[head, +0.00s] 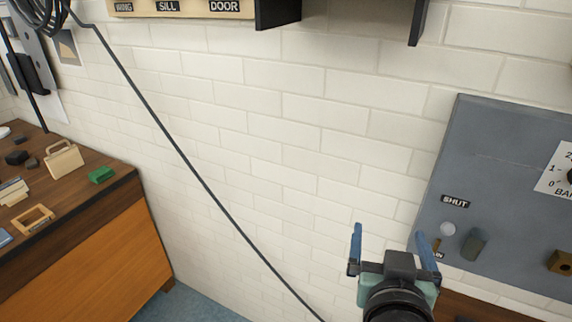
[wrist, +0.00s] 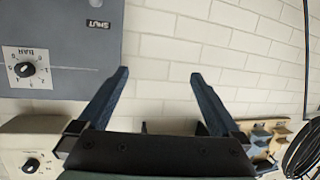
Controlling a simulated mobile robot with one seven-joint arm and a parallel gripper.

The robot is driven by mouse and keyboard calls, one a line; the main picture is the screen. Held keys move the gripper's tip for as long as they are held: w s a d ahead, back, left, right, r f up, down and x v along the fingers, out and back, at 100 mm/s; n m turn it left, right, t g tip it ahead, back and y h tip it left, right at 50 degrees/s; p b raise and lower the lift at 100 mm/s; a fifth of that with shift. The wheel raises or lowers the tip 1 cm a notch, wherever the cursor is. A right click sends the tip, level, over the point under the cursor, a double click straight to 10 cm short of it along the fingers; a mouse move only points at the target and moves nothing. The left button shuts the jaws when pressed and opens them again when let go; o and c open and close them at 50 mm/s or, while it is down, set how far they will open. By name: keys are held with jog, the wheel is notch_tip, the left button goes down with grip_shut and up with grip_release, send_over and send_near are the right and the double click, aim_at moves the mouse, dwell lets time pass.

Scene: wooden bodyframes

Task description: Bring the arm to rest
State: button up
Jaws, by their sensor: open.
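My gripper (head: 388,245) is at the lower right in the head view, in front of the white brick wall and just left of the grey panel. Its two blue fingers stand apart with nothing between them. In the wrist view my gripper (wrist: 160,85) also shows open and empty, with only brick wall between and beyond the fingers.
A grey panel (head: 500,160) with a gauge dial and a SHUT label is at the right. A wooden cabinet (head: 90,245) with small objects, including a green block (head: 101,175), stands at the left. A dark cable (head: 190,165) crosses the wall.

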jog(key=w+a+r+n+t, duration=0.15)
jog(key=a+r+t, duration=0.35)
jog(key=r, duration=0.8)
jog(key=s+a+r+t+y, duration=0.1)
jog(key=s+a+r+t, duration=0.1)
jog(key=r, duration=0.6)
jog(key=s+a+r+n+t+y, duration=0.1)
jog(key=s+a+r+t+y, duration=0.1)
jog(key=a+r, duration=0.4)
jog(key=s+a+r+n+t+y, duration=0.1)
jog(key=s+a+r+t, duration=0.3)
jog(key=r, duration=0.5)
jog(key=shift+s+a+r+y, duration=0.3)
jog(key=shift+s+a+y, duration=0.15)
jog(key=shift+y, duration=0.15)
jog(key=shift+d+f, duration=0.1)
